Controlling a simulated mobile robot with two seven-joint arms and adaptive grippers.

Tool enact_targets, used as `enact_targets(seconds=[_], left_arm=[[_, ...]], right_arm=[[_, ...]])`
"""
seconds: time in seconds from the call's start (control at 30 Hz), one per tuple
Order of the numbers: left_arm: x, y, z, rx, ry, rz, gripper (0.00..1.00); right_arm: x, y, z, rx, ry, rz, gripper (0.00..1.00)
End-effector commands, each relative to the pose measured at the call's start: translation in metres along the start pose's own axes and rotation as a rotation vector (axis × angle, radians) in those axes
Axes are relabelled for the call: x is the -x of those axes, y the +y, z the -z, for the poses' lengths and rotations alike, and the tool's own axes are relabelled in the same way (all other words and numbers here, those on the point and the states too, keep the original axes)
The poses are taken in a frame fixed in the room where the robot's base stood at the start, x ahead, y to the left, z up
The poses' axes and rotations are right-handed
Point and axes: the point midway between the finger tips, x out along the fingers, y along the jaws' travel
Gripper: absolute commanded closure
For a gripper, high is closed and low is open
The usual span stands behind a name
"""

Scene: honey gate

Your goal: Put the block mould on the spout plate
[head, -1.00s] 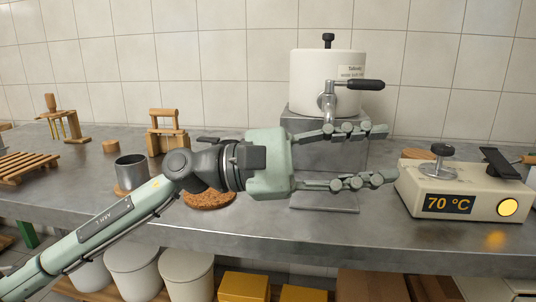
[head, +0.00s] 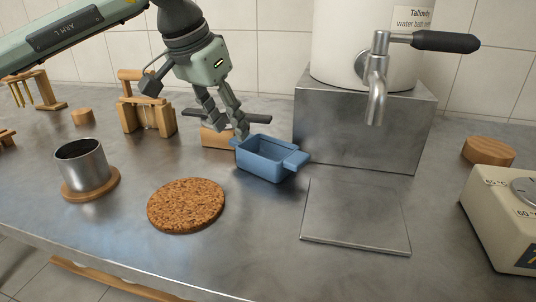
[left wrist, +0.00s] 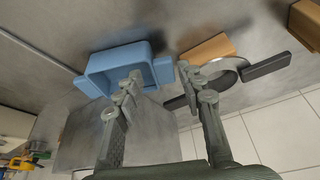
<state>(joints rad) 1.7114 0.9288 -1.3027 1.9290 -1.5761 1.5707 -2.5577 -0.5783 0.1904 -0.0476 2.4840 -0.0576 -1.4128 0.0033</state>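The block mould (head: 268,163) is a blue open box with a tab at each end, standing upright on the steel counter, left of the spout plate (head: 355,218). The spout plate is a thin, bare metal sheet under the tap. My left gripper (head: 228,130) points down at the mould's left end. In the left wrist view the fingers (left wrist: 158,78) are apart: one overlaps the mould (left wrist: 98,68) by its end wall, the other is beyond the tab. I see a gap between them; contact is unclear. My right gripper is not in view.
The tap (head: 376,85) and its long handle overhang the plate. A cork mat (head: 186,205) and a metal cup (head: 82,168) stand to the left. A wooden block (head: 217,137) with a dark-handled tool is close behind the left fingers. A heater (head: 505,215) is at right.

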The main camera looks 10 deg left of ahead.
Motion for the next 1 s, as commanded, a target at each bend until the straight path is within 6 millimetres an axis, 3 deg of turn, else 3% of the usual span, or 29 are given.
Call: enact_targets(seconds=[0.23,0.57,0.87,1.0], left_arm=[[-0.036,-0.002,0.003,0.002,-0.003,-0.002,0.61],[-0.043,-0.002,0.004,0.002,0.0,-0.002,0.62],[-0.042,-0.002,0.004,0.002,0.0,-0.003,1.0],[-0.042,-0.002,0.004,0.002,0.001,-0.003,1.0]], right_arm=[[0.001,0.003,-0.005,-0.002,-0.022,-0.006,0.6],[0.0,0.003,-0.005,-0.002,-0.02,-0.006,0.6],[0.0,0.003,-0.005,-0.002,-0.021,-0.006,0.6],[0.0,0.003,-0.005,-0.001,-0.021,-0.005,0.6]])
